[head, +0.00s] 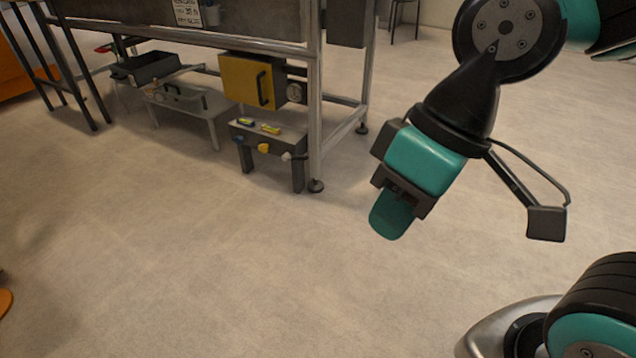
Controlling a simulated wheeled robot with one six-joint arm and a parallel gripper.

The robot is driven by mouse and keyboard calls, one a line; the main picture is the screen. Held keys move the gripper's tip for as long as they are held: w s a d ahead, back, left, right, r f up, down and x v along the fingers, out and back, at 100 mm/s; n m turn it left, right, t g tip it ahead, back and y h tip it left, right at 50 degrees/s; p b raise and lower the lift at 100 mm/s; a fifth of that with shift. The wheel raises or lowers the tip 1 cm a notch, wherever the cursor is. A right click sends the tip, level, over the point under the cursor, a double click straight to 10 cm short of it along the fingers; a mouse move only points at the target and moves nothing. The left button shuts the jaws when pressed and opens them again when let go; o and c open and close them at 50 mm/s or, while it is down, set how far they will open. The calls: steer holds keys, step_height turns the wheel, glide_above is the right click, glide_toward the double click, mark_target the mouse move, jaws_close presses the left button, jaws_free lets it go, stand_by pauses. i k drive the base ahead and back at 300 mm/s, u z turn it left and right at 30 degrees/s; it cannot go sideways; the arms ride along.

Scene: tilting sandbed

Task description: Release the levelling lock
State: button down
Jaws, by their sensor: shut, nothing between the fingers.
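The sandbed (210,32) is a long grey tank on a metal frame at the upper left, seen in part. I cannot tell which part is the levelling lock. Candidates under it are a small dark control stand (268,138) with yellow, blue and white knobs or levers on it, a yellow box (248,80) with a black handle, and a small red handle (104,48) at the far left. My gripper (391,214) is shut and empty, pointing down over open floor to the right of the frame, apart from everything.
A round gauge (296,92) sits beside the yellow box. A low grey table (190,108) and a dark open tray (146,68) are under the tank. A frame leg (315,130) stands right of the control stand. The floor in front is clear.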

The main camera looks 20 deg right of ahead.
mark_target(295, 158)
steer(key=k, duration=0.9)
steer(key=z, duration=0.6)
steer(key=i, duration=1.75)
steer(key=u, duration=0.35)
